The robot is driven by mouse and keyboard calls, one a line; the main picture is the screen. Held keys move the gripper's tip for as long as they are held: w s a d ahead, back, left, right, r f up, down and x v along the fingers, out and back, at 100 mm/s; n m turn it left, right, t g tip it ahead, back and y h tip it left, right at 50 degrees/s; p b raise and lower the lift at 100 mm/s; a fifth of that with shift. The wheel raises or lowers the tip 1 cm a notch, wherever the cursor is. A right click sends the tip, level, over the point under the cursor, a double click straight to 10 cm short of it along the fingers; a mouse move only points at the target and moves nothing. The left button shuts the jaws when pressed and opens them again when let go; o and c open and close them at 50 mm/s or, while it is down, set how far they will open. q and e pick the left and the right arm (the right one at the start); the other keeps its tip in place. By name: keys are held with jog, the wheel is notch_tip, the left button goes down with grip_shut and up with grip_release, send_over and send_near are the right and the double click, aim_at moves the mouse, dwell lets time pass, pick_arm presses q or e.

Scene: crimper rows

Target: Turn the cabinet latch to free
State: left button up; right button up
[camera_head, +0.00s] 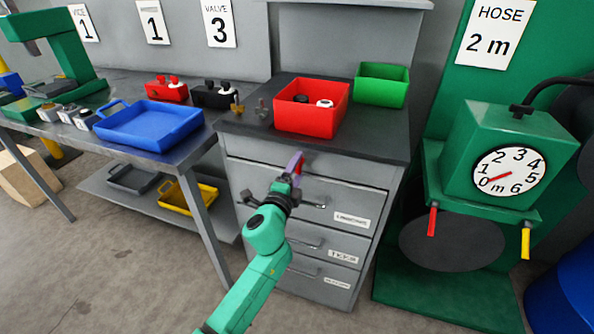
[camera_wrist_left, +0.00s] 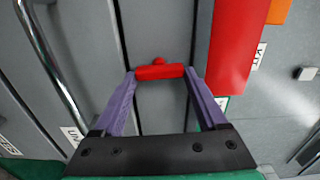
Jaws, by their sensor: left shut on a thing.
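The latch is a short red bar (camera_wrist_left: 160,72) on a grey drawer cabinet (camera_head: 325,175), with a small red knob at its middle. In the left wrist view it lies crosswise between the two purple fingers of my left gripper (camera_wrist_left: 161,74), one fingertip at each end. My left gripper is shut on it. In the head view my left gripper (camera_head: 296,165) is at the top of the cabinet front, by the upper drawer. The latch is mostly hidden there by the fingers. My right gripper is in neither view.
A red bin (camera_head: 312,120) and a green bin (camera_head: 381,85) stand on the cabinet top. Drawer handles (camera_head: 305,244) stick out below my left gripper. A bench with a blue tray (camera_head: 148,140) is at left. A green dial machine (camera_head: 507,150) is at right.

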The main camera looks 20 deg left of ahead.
pick_arm(q)
jog(key=shift+m, duration=0.4)
jog(key=o, duration=1.3)
jog(key=shift+s, duration=0.1)
jog(key=s+b, duration=0.1)
jog(key=s, duration=1.3)
jog(key=shift+s+a+b, duration=0.2)
jog(key=shift+a+b, duration=0.2)
jog(key=shift+a, duration=0.05)
